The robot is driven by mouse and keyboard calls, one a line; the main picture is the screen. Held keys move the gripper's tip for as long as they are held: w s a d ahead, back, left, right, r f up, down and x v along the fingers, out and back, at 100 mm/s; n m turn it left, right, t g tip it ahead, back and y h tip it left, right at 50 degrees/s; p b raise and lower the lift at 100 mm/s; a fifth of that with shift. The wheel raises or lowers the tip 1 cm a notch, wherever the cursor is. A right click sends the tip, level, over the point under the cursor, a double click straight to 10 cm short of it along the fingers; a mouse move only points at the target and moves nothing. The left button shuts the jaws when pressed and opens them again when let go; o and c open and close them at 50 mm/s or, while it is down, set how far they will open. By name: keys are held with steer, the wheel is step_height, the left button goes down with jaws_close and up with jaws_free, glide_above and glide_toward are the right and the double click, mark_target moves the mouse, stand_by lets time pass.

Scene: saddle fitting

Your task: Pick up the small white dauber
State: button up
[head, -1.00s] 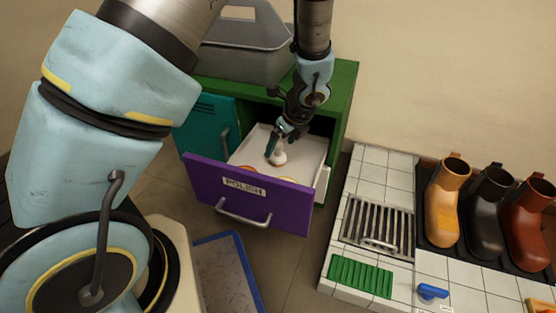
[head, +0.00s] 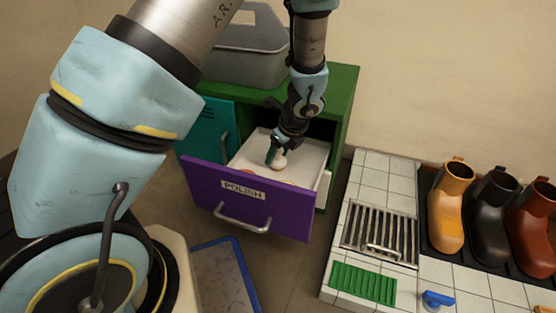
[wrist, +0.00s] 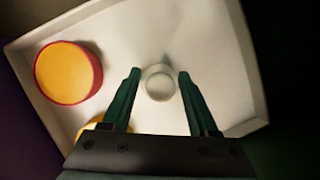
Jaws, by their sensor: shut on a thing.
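The small white dauber (head: 280,163) stands in the open drawer, and its round top shows in the wrist view (wrist: 160,84). My gripper (head: 273,156) is down inside the drawer, with its dark green fingers (wrist: 158,78) on either side of the dauber. It is shut on the dauber. In the head view the fingers hide part of it. I cannot tell whether its base still rests on the drawer floor.
The purple drawer front (head: 246,200) is labelled POLISH. A red tin with an orange top (wrist: 68,72) and a partly hidden yellow tin (wrist: 92,127) lie in the white drawer. A green cabinet (head: 346,100) surrounds it. A tiled counter with boots (head: 450,210) stands at right.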

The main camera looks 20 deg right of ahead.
jaws_close()
step_height(320, 180, up, 18)
steer(key=p, duration=0.8)
steer(key=shift+p, duration=0.4)
